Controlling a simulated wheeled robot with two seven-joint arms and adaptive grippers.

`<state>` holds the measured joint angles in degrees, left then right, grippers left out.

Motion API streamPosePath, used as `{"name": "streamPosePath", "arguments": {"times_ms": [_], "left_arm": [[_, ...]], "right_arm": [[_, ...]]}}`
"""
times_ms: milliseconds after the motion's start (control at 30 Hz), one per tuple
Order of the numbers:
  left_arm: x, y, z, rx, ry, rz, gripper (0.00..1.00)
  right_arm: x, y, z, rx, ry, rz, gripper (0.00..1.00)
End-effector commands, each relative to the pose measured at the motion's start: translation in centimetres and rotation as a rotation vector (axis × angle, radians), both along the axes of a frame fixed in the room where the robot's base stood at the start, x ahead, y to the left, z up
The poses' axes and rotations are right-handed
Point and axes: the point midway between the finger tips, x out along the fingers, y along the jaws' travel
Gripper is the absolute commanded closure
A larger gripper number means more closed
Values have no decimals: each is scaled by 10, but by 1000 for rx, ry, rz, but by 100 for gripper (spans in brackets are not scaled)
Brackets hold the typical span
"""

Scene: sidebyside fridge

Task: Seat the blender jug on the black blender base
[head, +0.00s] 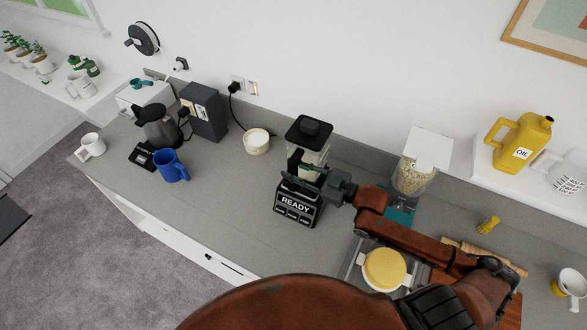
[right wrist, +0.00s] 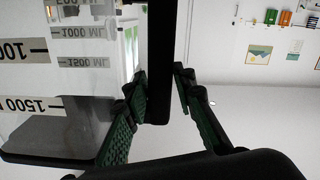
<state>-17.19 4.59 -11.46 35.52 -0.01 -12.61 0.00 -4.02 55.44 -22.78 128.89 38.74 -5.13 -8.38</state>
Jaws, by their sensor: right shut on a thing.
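The blender jug (head: 314,156) is clear with a black lid (head: 309,131). It stands roughly upright directly over the black blender base (head: 297,205), whose front reads READY. My right gripper (head: 308,177) reaches in from the right and is shut on the jug's black handle. In the right wrist view the handle (right wrist: 159,60) runs between the green-padded fingers (right wrist: 158,115), and the jug wall with its millilitre marks (right wrist: 60,60) is at the left. The fingers hide the jug's lower edge, so I cannot tell whether it touches the base. My left gripper is not in view.
A grain dispenser (head: 416,170) stands right of the base, with a scale holding a yellow-topped bowl (head: 385,270) nearer me. A white bowl (head: 256,141), blue mug (head: 171,166) and kettle (head: 158,127) are left. The counter (head: 235,195) just left of the base is clear.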

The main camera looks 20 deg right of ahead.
Motion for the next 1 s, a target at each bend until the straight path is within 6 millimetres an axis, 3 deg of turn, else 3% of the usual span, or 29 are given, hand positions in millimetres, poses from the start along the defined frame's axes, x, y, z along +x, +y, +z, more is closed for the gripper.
{"name": "streamPosePath", "arguments": {"times_ms": [133,167,433,767,1000], "left_arm": [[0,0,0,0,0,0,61],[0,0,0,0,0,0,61],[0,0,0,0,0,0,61],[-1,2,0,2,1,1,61],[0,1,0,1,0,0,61]], "right_arm": [[0,0,5,-1,-14,1,100],[0,0,5,-1,-14,1,76],[0,0,3,0,-8,1,57],[-2,-2,-3,-1,7,-2,56],[-26,-23,-2,-5,6,0,56]]}}
